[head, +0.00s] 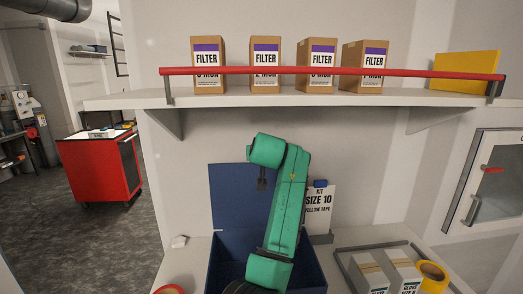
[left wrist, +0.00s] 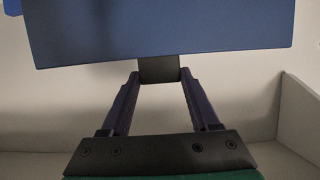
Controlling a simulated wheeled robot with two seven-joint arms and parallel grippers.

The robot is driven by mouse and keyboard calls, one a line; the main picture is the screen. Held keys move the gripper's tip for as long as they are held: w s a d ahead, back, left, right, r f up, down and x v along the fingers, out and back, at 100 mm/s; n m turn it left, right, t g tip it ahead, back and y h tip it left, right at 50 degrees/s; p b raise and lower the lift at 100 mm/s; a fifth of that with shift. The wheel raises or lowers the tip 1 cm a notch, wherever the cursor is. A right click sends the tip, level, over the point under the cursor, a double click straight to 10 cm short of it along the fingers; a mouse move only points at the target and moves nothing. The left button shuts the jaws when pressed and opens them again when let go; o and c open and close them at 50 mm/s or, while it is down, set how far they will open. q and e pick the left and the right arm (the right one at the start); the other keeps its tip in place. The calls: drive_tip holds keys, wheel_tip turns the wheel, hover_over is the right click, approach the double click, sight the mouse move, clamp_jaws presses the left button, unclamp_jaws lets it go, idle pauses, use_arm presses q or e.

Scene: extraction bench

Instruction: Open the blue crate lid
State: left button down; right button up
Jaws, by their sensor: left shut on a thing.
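The blue crate (head: 312,272) stands on the bench in the head view, its mouth showing. Its blue lid (head: 228,190) stands raised, about upright, at the crate's back; my left arm covers part of it. In the left wrist view the lid (left wrist: 160,30) fills the top, with a black tab (left wrist: 159,69) at its edge. My left gripper (left wrist: 159,80) is shut on this tab. In the head view my left gripper (head: 262,184) is small and dark in front of the lid. My right gripper is not in view.
A sign (head: 319,205) reading KIT SIZE 10 YELLOW TAPE stands behind the crate. A tray (head: 342,262) with boxes and yellow tape (head: 433,274) lies right. A shelf (head: 330,98) with filter boxes and a red rail (head: 330,70) hangs above my arm.

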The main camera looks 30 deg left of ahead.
use_arm(q)
drive_tip(key=shift+s+d+r, duration=0.1)
drive_tip(key=shift+r, duration=0.1)
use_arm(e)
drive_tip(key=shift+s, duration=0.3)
use_arm(q)
drive_tip(key=shift+c, duration=0.6)
unclamp_jaws()
drive_tip(key=shift+s+d, duration=0.1)
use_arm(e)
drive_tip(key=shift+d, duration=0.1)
use_arm(q)
drive_tip(key=b+v, duration=0.6)
drive_tip(key=v, duration=0.8)
drive_tip(key=shift+s+d+r, duration=0.15)
drive_tip(key=shift+d+r, duration=0.05)
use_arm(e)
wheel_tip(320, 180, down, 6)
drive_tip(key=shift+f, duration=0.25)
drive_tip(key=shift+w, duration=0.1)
